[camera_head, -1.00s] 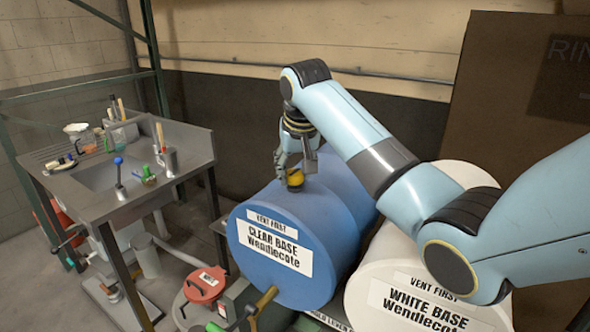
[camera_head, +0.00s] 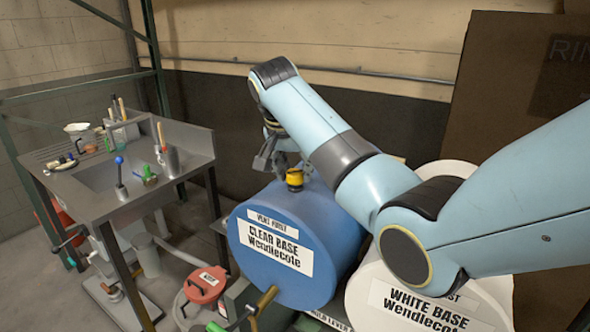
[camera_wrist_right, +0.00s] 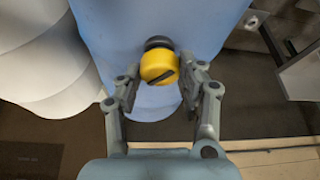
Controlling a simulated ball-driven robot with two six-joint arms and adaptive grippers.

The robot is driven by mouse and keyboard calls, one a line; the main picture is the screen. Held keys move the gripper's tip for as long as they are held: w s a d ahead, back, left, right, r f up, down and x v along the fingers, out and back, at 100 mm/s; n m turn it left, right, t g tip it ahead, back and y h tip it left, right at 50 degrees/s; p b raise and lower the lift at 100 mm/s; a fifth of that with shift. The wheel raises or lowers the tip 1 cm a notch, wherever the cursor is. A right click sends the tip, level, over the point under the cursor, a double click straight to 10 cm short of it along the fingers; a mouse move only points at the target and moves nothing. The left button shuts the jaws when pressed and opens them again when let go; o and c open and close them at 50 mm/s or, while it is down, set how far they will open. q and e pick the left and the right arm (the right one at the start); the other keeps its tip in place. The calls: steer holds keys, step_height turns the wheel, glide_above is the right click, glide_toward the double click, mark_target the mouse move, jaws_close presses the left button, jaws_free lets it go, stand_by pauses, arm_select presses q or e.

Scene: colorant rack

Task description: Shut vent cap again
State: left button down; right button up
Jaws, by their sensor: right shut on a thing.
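The vent cap (camera_head: 295,180) is a small yellow piece on top of the blue drum (camera_head: 265,279) marked CLEAR BASE. In the right wrist view the yellow cap (camera_wrist_right: 157,67) sits next to a black round part (camera_wrist_right: 158,43), with a dark bar across its face. My right gripper (camera_head: 277,160) reaches the cap from behind, low over the drum. In the wrist view its two fingers (camera_wrist_right: 163,72) stand on either side of the cap, shut on it. I cannot tell how far the cap is closed. My left gripper is not in view.
A white drum (camera_head: 378,318) marked WHITE BASE stands to the right, under my right arm. A metal sink bench (camera_head: 62,184) with tools is at the left. A red-lidded can (camera_head: 205,286) stands on the floor in front. A wall is behind.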

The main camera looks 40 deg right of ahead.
steer(key=m+g, duration=0.1)
steer(key=m, duration=0.2)
steer(key=m+g, duration=0.1)
steer(key=m, duration=0.2)
steer(key=shift+w+h, duration=0.2)
steer(key=shift+h, duration=0.1)
steer(key=shift+m+g+b, duration=0.75)
steer(key=shift+m+g, duration=0.35)
steer(key=shift+m, duration=1.3)
steer(key=o, duration=1.1)
